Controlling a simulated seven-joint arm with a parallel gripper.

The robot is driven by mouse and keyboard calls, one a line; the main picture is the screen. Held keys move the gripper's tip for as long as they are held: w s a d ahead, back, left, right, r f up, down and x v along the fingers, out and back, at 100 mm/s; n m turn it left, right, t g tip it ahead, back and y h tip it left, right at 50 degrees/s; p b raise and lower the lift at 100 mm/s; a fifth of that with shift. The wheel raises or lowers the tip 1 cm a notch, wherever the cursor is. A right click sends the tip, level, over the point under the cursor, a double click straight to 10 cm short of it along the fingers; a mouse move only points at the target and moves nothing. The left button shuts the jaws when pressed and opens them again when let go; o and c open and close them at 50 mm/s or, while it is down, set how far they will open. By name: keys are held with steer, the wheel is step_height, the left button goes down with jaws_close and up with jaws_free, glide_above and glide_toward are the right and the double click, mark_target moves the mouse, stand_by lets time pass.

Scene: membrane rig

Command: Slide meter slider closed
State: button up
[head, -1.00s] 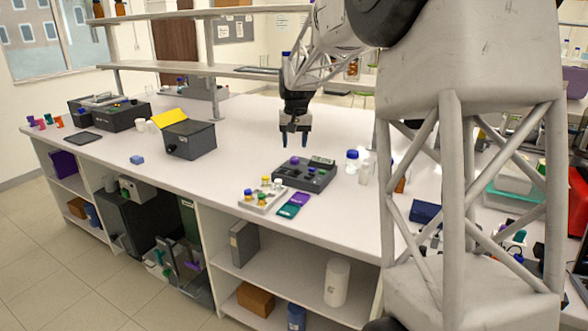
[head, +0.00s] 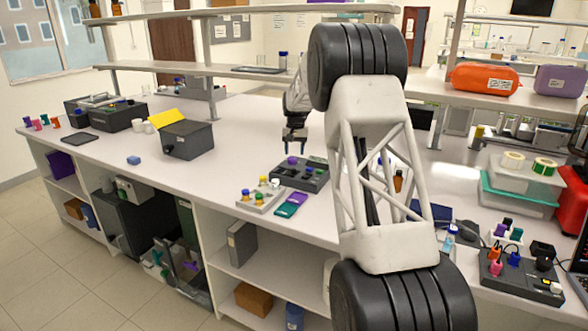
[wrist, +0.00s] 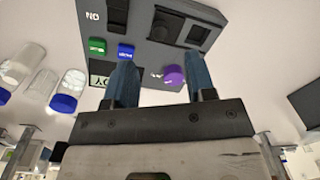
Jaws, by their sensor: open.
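The meter is a dark grey box (head: 312,184) on the white bench in the head view, with a purple knob (head: 292,161) on top. In the wrist view the box (wrist: 140,42) fills the top middle. It shows green and blue buttons, the purple knob (wrist: 174,75), a small display and a recessed dark panel (wrist: 182,28). I cannot tell surely which part is the slider. My gripper (head: 295,148) is above the far side of the box. Its two blue fingers (wrist: 160,62) are apart with nothing between them. I see no clear contact with the box.
A white tray (head: 246,202) with coloured-cap vials and a purple-and-teal item (head: 291,205) lie in front of the box. Clear bottles with blue caps (wrist: 70,88) stand beside it in the wrist view. The bench left of the box is mostly clear.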

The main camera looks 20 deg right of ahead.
mark_target(294, 169)
steer(key=shift+w+d+f, duration=0.2)
steer(key=shift+w+f, duration=0.2)
steer(key=shift+w, duration=0.05)
steer(key=shift+a+f, duration=0.1)
steer(key=shift+f, duration=3.8)
steer(key=shift+c, duration=0.4)
jaws_close()
